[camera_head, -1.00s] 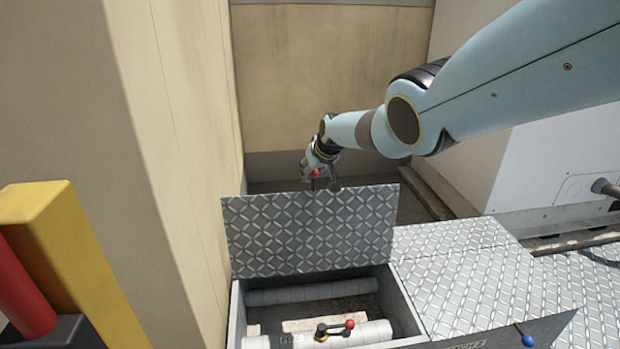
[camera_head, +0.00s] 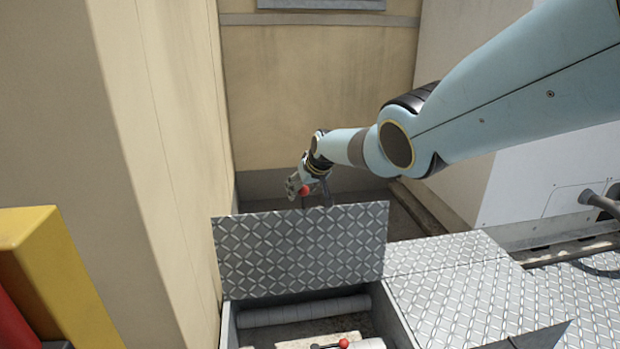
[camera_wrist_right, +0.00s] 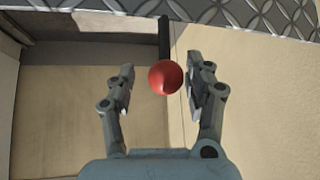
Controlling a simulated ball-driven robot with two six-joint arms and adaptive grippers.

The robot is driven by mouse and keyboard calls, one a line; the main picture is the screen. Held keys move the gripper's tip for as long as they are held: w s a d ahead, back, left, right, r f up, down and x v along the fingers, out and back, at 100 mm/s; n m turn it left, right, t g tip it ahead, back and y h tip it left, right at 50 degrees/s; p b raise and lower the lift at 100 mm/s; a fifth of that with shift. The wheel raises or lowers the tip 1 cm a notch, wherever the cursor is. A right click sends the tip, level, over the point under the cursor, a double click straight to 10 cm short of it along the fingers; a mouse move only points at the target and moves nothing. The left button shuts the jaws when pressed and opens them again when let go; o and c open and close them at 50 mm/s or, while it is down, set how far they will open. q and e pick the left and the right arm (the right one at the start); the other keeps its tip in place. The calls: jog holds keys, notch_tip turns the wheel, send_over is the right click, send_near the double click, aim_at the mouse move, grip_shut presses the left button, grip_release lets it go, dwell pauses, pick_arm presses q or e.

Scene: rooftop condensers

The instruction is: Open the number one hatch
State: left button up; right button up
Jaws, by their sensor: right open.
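The raised hatch lid (camera_head: 300,250), a grey diamond-plate panel, stands up at the back of an open pit (camera_head: 228,325). A red ball knob (camera_head: 304,190) on a dark rod rises at the lid's top edge. My right gripper (camera_head: 299,187) is beside this knob, behind the lid. In the right wrist view the open fingers stand on both sides of the red knob (camera_wrist_right: 165,77), with gaps visible, and the lid edge (camera_wrist_right: 240,12) runs across the top. No hatch number is readable. My left gripper is out of view.
A pale pipe (camera_head: 305,311) and another red knob (camera_head: 343,343) show inside the pit. Flat diamond-plate covers (camera_head: 460,290) lie to the right. A beige wall (camera_head: 150,150) stands close on the left, near a yellow post (camera_head: 50,270).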

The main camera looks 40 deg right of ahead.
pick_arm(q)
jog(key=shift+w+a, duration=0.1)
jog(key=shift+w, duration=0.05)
pick_arm(e)
jog(key=v, duration=1.2)
jog(key=shift+d+f, duration=0.1)
